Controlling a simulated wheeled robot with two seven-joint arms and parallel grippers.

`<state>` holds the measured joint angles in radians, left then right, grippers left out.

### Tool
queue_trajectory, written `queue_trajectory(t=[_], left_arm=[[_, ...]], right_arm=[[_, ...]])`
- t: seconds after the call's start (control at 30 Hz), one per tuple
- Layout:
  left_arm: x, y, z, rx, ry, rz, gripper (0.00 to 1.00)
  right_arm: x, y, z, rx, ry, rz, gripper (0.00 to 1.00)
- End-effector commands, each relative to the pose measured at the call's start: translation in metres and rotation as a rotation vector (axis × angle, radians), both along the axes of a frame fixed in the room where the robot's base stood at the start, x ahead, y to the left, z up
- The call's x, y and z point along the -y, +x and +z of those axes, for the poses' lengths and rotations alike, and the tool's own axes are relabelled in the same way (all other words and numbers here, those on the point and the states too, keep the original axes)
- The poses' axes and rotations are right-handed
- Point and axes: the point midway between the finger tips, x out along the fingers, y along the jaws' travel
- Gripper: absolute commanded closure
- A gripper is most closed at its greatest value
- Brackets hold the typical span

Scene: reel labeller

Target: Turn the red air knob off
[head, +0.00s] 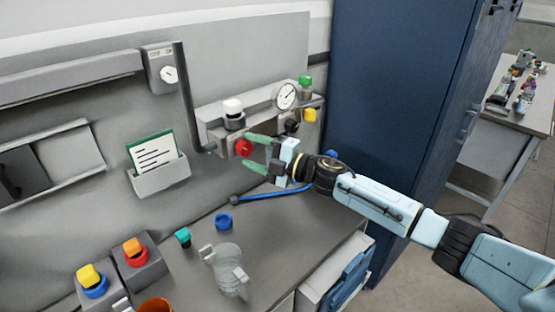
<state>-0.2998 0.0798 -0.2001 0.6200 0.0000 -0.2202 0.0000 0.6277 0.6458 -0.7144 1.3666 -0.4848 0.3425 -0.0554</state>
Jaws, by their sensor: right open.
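The red air knob (243,147) sits on the front of the grey air unit (212,135) on the wall panel. My right gripper (253,153) is in front of the unit, just right of the knob. Its two green fingers are spread apart, one above and one below the knob's height, with nothing held. I cannot tell whether a finger touches the knob. A round gauge (286,96) and a white knob (233,107) are on top of the unit. My left gripper is not in view.
A blue hose (275,193) runs below the gripper. A clear jug-like container (229,270), a blue cap (224,221) and button boxes (141,262) stand on the grey bench. A card holder (160,177) is on the wall. A tall blue cabinet (390,80) stands at right.

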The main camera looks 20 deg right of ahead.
Motion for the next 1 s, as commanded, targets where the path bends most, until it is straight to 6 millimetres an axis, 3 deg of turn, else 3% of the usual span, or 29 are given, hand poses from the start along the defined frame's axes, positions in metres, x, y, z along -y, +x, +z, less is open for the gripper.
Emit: queue_trajectory(t=[0.3, 0.5, 1.0], left_arm=[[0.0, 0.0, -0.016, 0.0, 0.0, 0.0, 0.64], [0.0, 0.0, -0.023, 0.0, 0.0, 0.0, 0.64], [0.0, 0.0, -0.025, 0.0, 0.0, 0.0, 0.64]], right_arm=[[0.048, -0.054, -0.009, -0.003, -0.005, 0.001, 0.41], [0.07, -0.079, -0.01, -0.002, -0.002, 0.001, 0.41], [0.08, -0.089, -0.008, 0.001, -0.002, 0.0, 0.41]])
